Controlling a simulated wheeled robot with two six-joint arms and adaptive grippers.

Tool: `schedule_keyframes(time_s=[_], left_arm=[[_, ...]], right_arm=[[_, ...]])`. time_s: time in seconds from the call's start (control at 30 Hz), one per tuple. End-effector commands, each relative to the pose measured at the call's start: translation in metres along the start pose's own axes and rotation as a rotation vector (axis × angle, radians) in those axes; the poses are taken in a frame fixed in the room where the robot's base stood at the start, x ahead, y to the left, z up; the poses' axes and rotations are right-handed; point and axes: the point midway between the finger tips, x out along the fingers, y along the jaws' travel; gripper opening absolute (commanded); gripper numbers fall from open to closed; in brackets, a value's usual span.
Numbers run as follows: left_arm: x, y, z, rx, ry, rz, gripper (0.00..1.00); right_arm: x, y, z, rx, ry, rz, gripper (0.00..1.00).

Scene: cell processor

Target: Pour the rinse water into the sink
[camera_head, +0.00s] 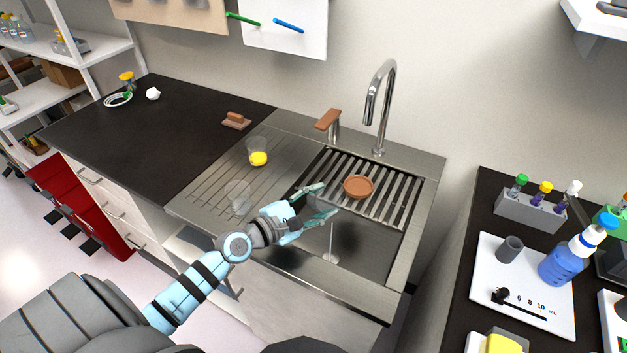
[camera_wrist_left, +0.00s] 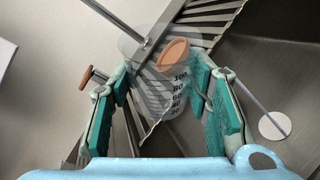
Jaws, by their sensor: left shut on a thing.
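My left gripper (camera_head: 322,200) is over the steel sink (camera_head: 375,250). It is shut on a clear graduated beaker (camera_wrist_left: 168,98), whose black marks show between the teal finger pads in the left wrist view. The beaker is hard to make out in the head view, so its exact tilt and water level are unclear. A thin pale streak (camera_head: 331,240) runs from below the gripper to a pale round spot (camera_head: 330,258) in the basin. Both also show right of the fingers in the left wrist view, the spot (camera_wrist_left: 274,125) being whitish. My right gripper is not in view.
A brown dish (camera_head: 358,186) sits on the slatted rack (camera_head: 390,203) across the sink. The chrome faucet (camera_head: 370,105) stands behind. A clear glass (camera_head: 238,196) and a glass holding something yellow (camera_head: 257,150) stand on the drainboard (camera_head: 205,190). The dark counter at left is mostly clear.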

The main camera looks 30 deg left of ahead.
Motion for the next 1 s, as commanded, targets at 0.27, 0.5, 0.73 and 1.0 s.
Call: schedule_keyframes(time_s=[0.27,0.5,0.73,1.0], left_arm=[[-0.001,-0.003,0.005,-0.423,-0.001,-0.094,0.0],[-0.002,-0.007,0.009,-0.621,0.002,-0.138,0.0],[-0.002,-0.017,0.007,-0.814,-0.001,-0.182,0.0],[-0.005,0.003,0.025,-0.811,-0.001,-0.182,0.0]], right_arm=[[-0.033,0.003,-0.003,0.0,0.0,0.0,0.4],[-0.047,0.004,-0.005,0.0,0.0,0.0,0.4],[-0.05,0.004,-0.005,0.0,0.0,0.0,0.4],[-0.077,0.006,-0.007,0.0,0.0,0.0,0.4]])
